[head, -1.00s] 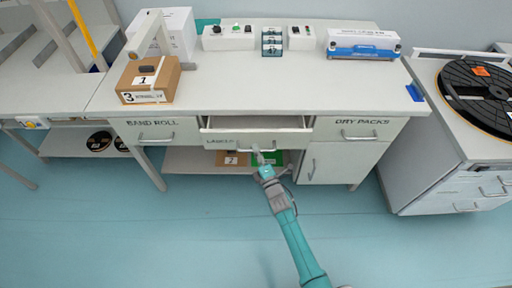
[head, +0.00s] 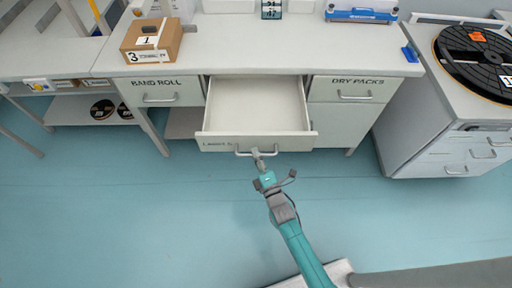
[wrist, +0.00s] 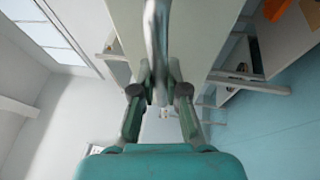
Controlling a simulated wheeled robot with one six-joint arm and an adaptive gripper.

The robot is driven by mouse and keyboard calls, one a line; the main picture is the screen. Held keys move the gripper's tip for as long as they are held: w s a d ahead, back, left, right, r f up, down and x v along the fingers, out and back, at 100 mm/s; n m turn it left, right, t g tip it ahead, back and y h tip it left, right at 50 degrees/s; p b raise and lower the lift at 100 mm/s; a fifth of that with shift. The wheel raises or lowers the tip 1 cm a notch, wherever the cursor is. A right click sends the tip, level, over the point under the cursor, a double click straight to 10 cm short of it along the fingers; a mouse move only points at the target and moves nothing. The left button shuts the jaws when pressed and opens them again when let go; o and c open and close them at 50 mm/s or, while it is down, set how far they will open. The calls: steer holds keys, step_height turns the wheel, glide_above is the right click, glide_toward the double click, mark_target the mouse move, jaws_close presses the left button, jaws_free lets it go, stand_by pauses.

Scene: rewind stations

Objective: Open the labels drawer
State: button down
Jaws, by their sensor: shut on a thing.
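The labels drawer (head: 222,141) is the middle drawer of the desk and stands pulled far out. Its inside looks empty. Its bar handle (head: 243,153) is on the front face. My gripper (head: 258,158) is at the handle, shut on it. In the wrist view the handle (wrist: 156,45) runs between the two fingers of my gripper (wrist: 159,85). My gripper covers part of the handle.
The band roll drawer (head: 160,92) on the left and the dry packs drawer (head: 352,90) on the right are closed. A cardboard box (head: 152,42) sits on the desk's left end. A cabinet with a black reel (head: 478,65) stands at right. The floor in front is clear.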

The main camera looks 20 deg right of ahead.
steer(key=shift+s+f, duration=0.1)
steer(key=c, duration=1.2)
jaws_free()
steer(key=v, duration=1.2)
steer(key=s+d+r+m+g+h, duration=0.1)
steer(key=s+r+m, duration=0.2)
steer(key=s+m, duration=0.35)
steer(key=s+d+r+m+g, duration=0.1)
steer(key=s+r+m, duration=0.2)
steer(key=s, duration=0.7)
steer(key=s+r+m+g, duration=0.1)
steer(key=s+r+m, duration=0.2)
steer(key=r, duration=0.1)
steer(key=s+r+m+g, duration=0.1)
steer(key=s+r+m, duration=0.3)
steer(key=s+d+r+m+g, duration=0.1)
steer(key=s+r+m, duration=0.2)
steer(key=s+r, duration=0.1)
steer(key=shift+s+r+h, duration=0.2)
steer(key=shift+r+h, duration=0.2)
steer(key=shift+r, duration=0.1)
